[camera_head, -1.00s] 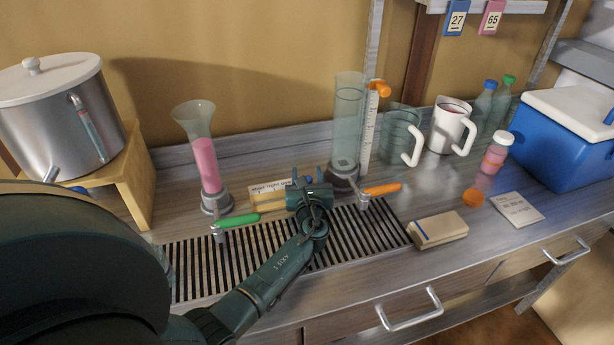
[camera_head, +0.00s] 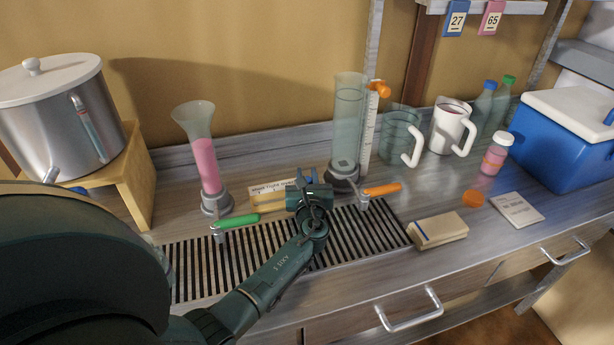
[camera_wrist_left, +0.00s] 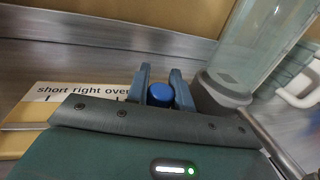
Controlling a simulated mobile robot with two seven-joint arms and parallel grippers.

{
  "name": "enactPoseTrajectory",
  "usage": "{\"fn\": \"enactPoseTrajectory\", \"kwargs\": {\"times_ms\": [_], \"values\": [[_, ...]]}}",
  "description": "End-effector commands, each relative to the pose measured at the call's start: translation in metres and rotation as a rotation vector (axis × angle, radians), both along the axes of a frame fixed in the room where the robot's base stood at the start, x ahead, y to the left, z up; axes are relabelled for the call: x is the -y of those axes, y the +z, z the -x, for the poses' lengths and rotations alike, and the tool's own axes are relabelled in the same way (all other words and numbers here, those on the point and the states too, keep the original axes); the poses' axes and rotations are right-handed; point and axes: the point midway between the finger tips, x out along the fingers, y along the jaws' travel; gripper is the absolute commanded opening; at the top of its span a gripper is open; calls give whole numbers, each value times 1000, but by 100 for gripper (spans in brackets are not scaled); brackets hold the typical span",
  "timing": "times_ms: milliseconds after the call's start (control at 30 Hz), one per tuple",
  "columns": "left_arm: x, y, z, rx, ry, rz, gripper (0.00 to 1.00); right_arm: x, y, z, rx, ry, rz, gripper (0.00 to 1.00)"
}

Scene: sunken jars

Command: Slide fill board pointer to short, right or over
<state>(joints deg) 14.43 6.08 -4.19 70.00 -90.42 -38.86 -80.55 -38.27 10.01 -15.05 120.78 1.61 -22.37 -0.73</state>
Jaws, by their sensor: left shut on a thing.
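The fill board (camera_head: 268,203) is a pale yellow strip between the two glass columns. In the left wrist view the board (camera_wrist_left: 18,143) carries a white label reading "short right over", with tick marks below. My left gripper (camera_head: 305,177) is at the board's right end. In the left wrist view my gripper (camera_wrist_left: 160,86) is shut on the round blue pointer knob (camera_wrist_left: 160,95), which sits to the right of the word "over". The gripper's body hides the board below the knob, so the pointer's tip is not visible. My right gripper is not in view.
A glass column with pink liquid (camera_head: 206,165) stands left of the board, with a green tap handle (camera_head: 236,221). A taller clear column (camera_head: 347,125) stands close right of my gripper, with an orange handle (camera_head: 382,189). A slotted drain grate (camera_head: 200,268) lies in front.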

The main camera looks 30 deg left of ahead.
Motion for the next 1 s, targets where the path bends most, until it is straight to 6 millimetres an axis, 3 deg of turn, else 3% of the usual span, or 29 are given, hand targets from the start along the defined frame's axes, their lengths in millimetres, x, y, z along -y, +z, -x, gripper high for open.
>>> {"fn": "enactPoseTrajectory", "kwargs": {"times_ms": [300,567,600,867,1000], "values": [[-25,1,29,-4,0,-3,0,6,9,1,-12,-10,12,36],[-26,-1,31,-2,-1,1,0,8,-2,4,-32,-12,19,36],[-26,-1,31,-2,-1,1,24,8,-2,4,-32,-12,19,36],[-26,-1,31,-1,-1,1,45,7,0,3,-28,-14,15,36],[-26,0,30,-1,0,1,45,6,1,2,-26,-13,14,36]]}}
